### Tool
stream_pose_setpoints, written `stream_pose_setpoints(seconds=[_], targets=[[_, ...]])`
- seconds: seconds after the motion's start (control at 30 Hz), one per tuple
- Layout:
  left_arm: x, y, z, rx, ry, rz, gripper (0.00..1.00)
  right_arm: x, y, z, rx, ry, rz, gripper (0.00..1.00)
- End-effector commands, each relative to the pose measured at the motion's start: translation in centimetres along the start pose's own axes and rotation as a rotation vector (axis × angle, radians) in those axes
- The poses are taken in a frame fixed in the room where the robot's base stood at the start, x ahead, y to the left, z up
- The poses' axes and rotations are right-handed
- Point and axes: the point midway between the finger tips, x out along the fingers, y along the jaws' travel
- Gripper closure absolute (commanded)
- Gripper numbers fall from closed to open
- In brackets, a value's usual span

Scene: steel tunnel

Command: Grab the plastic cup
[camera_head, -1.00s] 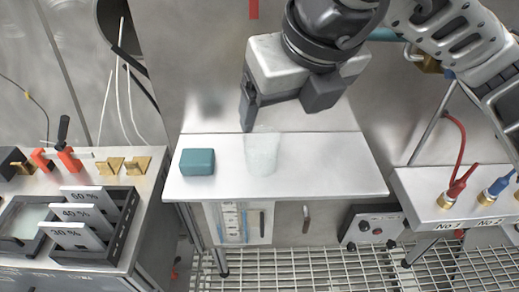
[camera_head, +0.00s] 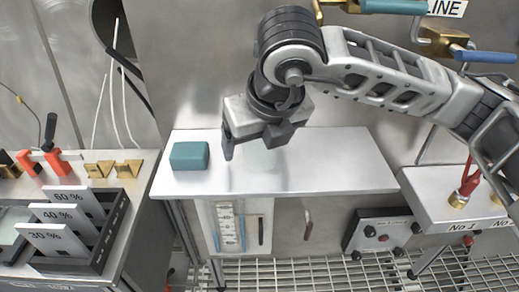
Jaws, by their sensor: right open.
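My right gripper (camera_head: 254,145) is low over the white table (camera_head: 340,165), its two fingers apart, to the right of the teal block. I cannot make out the clear plastic cup in the current view. The spot where it stood is now at and behind the gripper's fingers, so it may be hidden there or too see-through to tell. My left gripper is not in view.
A teal block (camera_head: 189,155) lies on the table's left part. The table's right side is bare. A left bench holds a black rack (camera_head: 110,225) with percent-marked plates. A metal box (camera_head: 450,190) with a red plug stands at right.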

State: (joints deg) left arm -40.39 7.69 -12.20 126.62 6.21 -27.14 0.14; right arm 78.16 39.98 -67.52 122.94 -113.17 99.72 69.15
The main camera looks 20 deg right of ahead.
Motion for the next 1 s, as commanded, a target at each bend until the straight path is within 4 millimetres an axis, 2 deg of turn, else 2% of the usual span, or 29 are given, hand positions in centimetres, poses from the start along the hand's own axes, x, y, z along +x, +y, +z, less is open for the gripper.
stream_pose_setpoints(seconds=[0.27, 0.43, 0.47, 0.77, 1.0], targets=[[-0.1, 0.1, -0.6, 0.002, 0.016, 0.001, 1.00, 0.4, 0.0, 0.0, 0.000, -0.001, 0.001, 0.20], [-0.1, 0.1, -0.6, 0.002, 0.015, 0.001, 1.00, 0.4, 0.0, 0.0, 0.000, -0.001, 0.001, 0.64], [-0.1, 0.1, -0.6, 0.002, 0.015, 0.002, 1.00, 0.4, 0.0, 0.0, 0.000, -0.001, 0.001, 0.68], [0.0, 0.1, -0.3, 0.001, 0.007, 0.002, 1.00, 0.3, 0.0, 0.1, 0.000, -0.001, 0.001, 0.68], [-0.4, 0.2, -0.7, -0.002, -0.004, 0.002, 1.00, -1.5, 0.0, 0.9, 0.001, -0.003, 0.001, 0.68]])
